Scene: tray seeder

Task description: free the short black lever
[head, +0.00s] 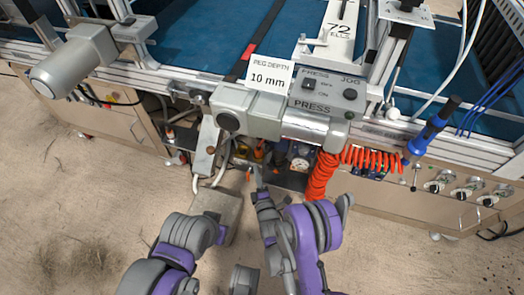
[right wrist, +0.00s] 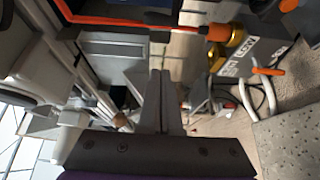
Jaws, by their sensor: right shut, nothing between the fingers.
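I cannot make out the short black lever for certain in either view. My right gripper (head: 256,172) reaches under the front of the machine, below the press control box (head: 325,95). In the right wrist view its two fingers (right wrist: 160,78) are together with nothing between them. Ahead of them is a cluster of fittings: a brass-coloured fitting (right wrist: 232,42), an orange tube (right wrist: 140,20) and an orange-tipped handle (right wrist: 268,71). My left arm (head: 185,235) is folded at the lower middle of the head view; its gripper does not show.
A grey motor housing (head: 250,112) overhangs the right gripper. A coiled orange hose (head: 322,178) hangs close on its right. A grey block (head: 215,203) stands on the floor to its left. The blue belt (head: 210,40) lies behind. Bare floor (head: 100,190) is free at left.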

